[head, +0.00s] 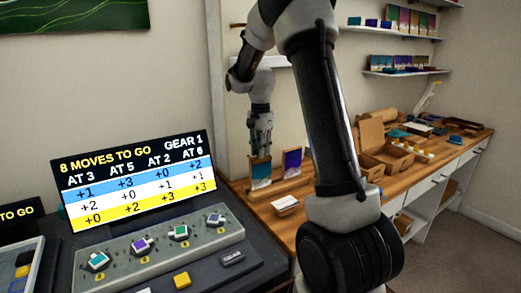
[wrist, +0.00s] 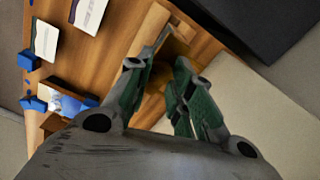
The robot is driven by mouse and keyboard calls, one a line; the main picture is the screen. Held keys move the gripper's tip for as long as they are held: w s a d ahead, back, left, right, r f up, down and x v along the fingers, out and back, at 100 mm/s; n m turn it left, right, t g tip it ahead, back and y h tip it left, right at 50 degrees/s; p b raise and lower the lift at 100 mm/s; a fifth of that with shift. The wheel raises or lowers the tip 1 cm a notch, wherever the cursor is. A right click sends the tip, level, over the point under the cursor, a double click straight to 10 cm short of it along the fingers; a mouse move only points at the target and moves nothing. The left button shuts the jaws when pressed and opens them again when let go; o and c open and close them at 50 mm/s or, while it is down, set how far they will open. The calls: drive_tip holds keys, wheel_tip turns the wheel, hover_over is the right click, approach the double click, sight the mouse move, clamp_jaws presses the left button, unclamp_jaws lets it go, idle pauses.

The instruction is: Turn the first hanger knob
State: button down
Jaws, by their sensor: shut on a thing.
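No label marks a hanger knob.
A lit display (head: 138,185) reading "8 moves to go" stands behind the console. A purple panel (head: 292,160) stands right of the held one, with a white card (head: 285,203) in front. Wooden boxes (head: 385,155) crowd the bench's right side. My arm hides part of the bench.

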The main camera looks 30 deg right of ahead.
idle(0.9)
drive_tip(key=c, duration=1.2)
unclamp_jaws()
wheel_tip(320, 180, up, 12)
